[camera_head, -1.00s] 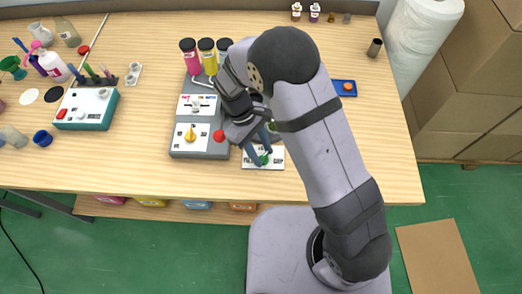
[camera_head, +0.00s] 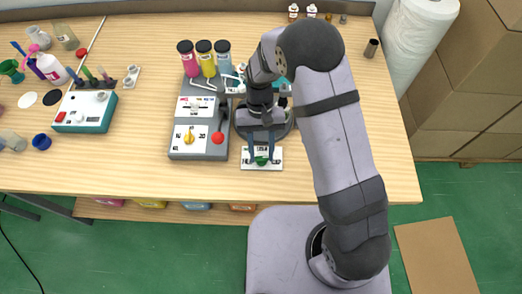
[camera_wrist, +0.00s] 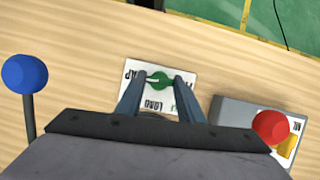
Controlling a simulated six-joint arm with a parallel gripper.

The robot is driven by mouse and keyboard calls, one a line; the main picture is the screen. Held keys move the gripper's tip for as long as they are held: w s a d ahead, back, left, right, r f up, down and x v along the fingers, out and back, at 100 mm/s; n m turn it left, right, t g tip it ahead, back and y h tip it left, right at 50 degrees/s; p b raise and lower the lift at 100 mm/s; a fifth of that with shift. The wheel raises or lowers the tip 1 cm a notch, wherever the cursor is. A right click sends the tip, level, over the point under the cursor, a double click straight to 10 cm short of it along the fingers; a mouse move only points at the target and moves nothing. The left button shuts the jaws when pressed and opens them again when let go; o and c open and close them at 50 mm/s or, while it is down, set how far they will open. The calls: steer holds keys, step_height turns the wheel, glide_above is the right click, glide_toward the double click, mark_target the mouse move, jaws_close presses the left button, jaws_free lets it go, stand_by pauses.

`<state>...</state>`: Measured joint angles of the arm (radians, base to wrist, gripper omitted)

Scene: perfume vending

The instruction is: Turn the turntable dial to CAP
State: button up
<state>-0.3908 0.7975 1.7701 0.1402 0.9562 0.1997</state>
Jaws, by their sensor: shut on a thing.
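The green dial (camera_head: 262,160) sits on a white labelled plate (camera_head: 247,165) in front of the dark round turntable (camera_head: 243,129). In the wrist view, the green dial (camera_wrist: 160,80) stands between my fingertips, with a pale pointer mark toward the left. The plate (camera_wrist: 188,70) carries printed words, among them LOAD and CAP; part of the lettering is covered by my fingers. My gripper (camera_head: 264,158) reaches down over the dial from behind, and its two fingers (camera_wrist: 158,78) are shut on it. The exact label that the pointer faces is hard to tell.
A grey machine (camera_head: 200,152) with a red-knobbed lever (camera_head: 218,138) and a yellow knob (camera_head: 188,138) stands close on the left. A blue-knobbed lever (camera_wrist: 25,74) rises at the left of the wrist view. Bare table lies in front of the plate.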

steer(key=shift+m, duration=0.6)
steer(key=o, duration=1.1)
steer(key=shift+c, duration=0.2)
steer(key=b+v, duration=0.2)
steer(key=v, duration=0.5)
steer(key=shift+d+r, duration=0.2)
steer(key=shift+r, duration=0.05)
